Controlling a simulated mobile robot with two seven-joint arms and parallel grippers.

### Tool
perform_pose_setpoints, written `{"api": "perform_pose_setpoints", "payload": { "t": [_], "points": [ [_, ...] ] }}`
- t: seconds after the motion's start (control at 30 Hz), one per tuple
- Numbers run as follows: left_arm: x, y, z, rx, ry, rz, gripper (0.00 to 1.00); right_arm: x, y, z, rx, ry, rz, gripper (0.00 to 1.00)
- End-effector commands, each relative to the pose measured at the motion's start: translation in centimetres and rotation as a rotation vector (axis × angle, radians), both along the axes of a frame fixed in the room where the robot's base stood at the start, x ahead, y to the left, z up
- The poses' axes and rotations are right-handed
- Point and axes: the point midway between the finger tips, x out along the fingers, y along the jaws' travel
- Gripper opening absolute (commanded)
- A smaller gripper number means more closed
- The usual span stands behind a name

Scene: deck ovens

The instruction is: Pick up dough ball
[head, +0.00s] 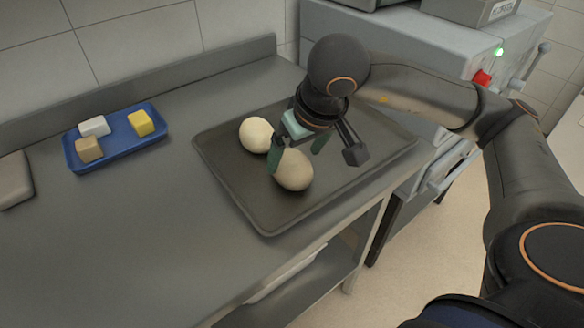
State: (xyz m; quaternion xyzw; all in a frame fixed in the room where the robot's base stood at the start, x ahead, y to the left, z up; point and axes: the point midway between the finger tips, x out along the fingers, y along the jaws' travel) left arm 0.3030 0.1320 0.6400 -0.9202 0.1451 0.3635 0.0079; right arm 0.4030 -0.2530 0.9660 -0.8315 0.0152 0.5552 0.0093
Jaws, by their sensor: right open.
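Two pale dough balls lie on a dark baking tray (262,217) on the steel counter. The rear dough ball (256,134) is cream-coloured and sits towards the tray's left side. The nearer dough ball (294,170) is slightly browner and lies to its right and closer to me. My right gripper (296,148) is open above the tray, pointing down. One green finger is in front of the left edge of the nearer ball, and the other is behind it to the right. I cannot tell whether either finger touches it. My left gripper is not in view.
A small blue tray (118,155) with white, yellow and brown blocks stands at the left of the counter. A grey object (14,180) is at the left edge. The oven unit (440,50) with a red button (482,78) stands behind the tray. The counter's front left (130,260) is clear.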

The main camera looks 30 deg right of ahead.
Motion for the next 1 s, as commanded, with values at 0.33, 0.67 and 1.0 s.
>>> {"api": "perform_pose_setpoints", "payload": {
  "t": [0.33,0.67,1.0],
  "points": [
    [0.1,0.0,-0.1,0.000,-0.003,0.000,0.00,1.7,-0.5,-4.3,0.002,0.003,-0.001,1.00],
    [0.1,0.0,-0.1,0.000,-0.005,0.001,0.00,1.9,-0.4,-4.7,0.001,0.001,0.000,0.98],
    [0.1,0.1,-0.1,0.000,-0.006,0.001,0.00,1.9,-0.4,-4.7,0.002,0.001,0.001,0.59]
  ]
}}
